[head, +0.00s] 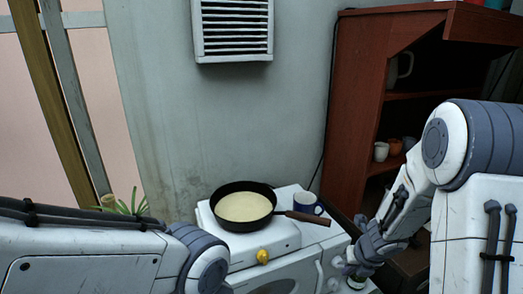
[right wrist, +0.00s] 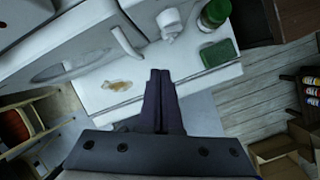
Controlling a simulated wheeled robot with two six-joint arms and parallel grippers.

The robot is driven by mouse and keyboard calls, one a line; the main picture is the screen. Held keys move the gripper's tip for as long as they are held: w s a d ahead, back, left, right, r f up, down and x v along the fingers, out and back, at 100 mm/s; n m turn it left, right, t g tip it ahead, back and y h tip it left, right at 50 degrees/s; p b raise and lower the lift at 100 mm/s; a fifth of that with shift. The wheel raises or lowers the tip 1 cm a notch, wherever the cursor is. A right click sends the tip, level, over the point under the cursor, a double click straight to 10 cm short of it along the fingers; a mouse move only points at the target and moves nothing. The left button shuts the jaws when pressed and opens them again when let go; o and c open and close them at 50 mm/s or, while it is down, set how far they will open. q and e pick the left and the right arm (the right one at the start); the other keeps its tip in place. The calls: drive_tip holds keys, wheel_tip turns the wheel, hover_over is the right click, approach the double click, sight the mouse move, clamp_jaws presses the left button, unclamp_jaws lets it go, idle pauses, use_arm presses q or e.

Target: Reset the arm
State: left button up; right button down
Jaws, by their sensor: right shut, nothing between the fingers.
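My right arm comes in from the right in the head view. Its gripper (head: 352,264) hangs low beside the right front of the white appliance (head: 290,236). In the right wrist view the two dark fingers of the right gripper (right wrist: 160,76) lie together, shut and empty. Part of my left arm shows at the lower left of the head view, but its gripper is out of the picture.
A brown shelf (head: 360,100) holds cups. A green jar (right wrist: 214,14) and green block (right wrist: 217,53) sit on a white surface beyond the fingers.

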drive_tip(key=s+a+r+m+g, duration=0.15)
drive_tip(key=s+m, duration=0.25)
drive_tip(key=m, duration=0.8)
drive_tip(key=s+a+r+m, duration=0.3)
drive_tip(key=s+m, duration=0.1)
drive_tip(key=m, duration=0.7)
drive_tip(key=s+a+r+m, duration=0.2)
drive_tip(key=s+r+m, duration=0.1)
drive_tip(key=m, duration=0.9)
drive_tip(key=s+a+f+n+g+b, duration=0.1)
drive_tip(key=s+a+f+n+b, duration=0.2)
drive_tip(key=s+a+b, duration=0.3)
drive_tip(key=s+a+f+n+g+b, duration=0.1)
drive_tip(key=s+a+f+n+b, duration=0.2)
drive_tip(key=s+a, duration=0.4)
drive_tip(key=n+b, duration=0.1)
drive_tip(key=b, duration=0.1)
drive_tip(key=shift+s+a+n+g+b, duration=0.15)
drive_tip(key=shift+s+n+g+b, duration=0.15)
drive_tip(key=shift+s+g+b, duration=0.1)
